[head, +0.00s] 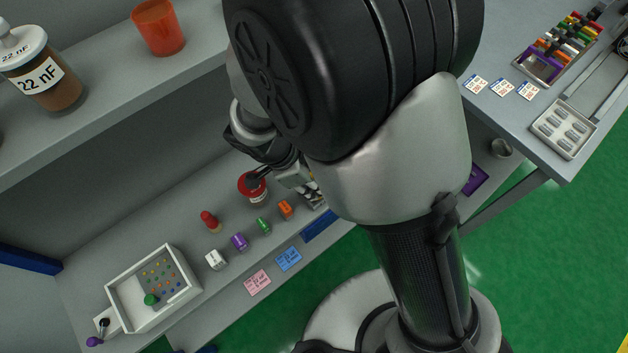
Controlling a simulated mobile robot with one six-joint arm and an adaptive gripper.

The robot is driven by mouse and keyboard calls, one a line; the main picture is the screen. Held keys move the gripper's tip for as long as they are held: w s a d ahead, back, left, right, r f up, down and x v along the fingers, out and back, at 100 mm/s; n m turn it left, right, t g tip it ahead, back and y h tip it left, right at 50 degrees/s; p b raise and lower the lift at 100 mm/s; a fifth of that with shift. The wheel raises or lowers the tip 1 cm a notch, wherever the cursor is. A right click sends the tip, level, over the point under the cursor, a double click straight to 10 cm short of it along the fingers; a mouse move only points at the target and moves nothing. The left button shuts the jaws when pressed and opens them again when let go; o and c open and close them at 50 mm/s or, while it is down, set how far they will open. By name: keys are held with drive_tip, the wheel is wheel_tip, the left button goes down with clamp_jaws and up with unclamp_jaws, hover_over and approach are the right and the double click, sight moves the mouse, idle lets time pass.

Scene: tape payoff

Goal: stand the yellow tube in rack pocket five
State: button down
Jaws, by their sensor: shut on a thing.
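My gripper (257,176) is left of my large arm links, low over the lower shelf. Its dark fingers are closed at the top of a red round container (248,192) with a white label. The grip point is small and partly hidden. I cannot make out a separate yellow tube. A rack-like holder (560,48) with several coloured pieces stands on the right table, some of them yellowish. I cannot read its pocket numbers. Small white (215,260), purple (239,241), green (263,225) and orange (285,209) pieces stand in a row on the lower shelf.
A white tray (186,291) with coloured dots and a green piece is at lower left. A red-capped piece (209,221) stands behind the row. The upper shelf holds a labelled jar (45,85) and an orange cup (159,28). A metal tray (541,130) is on the right table.

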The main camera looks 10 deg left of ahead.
drive_tip(key=shift+f, duration=0.5)
drive_tip(key=c, duration=1.6)
unclamp_jaws()
